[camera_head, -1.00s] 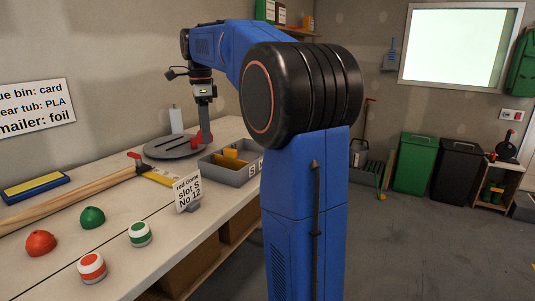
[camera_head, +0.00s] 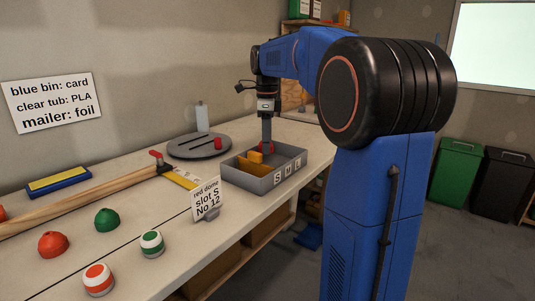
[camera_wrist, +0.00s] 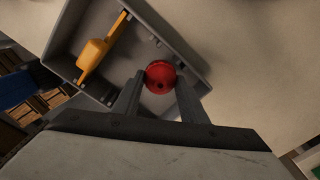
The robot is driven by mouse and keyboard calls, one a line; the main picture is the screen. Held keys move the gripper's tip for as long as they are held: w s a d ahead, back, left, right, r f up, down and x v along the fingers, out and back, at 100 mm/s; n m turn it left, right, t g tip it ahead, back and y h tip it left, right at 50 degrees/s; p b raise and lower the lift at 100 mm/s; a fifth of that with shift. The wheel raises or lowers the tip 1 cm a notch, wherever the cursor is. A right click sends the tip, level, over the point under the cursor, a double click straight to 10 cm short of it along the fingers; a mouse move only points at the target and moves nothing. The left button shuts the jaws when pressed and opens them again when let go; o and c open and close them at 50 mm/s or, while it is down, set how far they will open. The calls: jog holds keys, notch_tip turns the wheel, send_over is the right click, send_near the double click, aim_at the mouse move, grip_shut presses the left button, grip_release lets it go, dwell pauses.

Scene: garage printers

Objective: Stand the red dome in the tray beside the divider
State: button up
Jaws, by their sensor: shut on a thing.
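My gripper (camera_head: 266,143) is shut on the red dome (camera_wrist: 160,77), which sits between the fingertips in the wrist view. In the head view the dome (camera_head: 268,149) shows small below the fingers, partly hidden by them. It is over the grey tray (camera_head: 246,184), on the right side of the yellow divider (camera_head: 252,168) and apart from it in the wrist view, where the divider (camera_wrist: 103,47) lies to the upper left. I cannot tell whether the dome touches the tray floor. The tray front carries labels S, M and L.
A card (camera_head: 206,198) reads "red dome slot S No 12". A round grey plate (camera_head: 190,149) with a red part (camera_head: 218,143) lies behind the tray. An orange-red dome (camera_head: 53,245), a green dome (camera_head: 107,219) and two striped pieces stand front left. A clamp (camera_head: 180,177) lies left.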

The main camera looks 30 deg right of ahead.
jog(key=shift+f, duration=2)
jog(key=shift+f, duration=0.1)
jog(key=o, duration=1)
notch_tip(320, 180, up, 12)
jog(key=shift+r, duration=0.1)
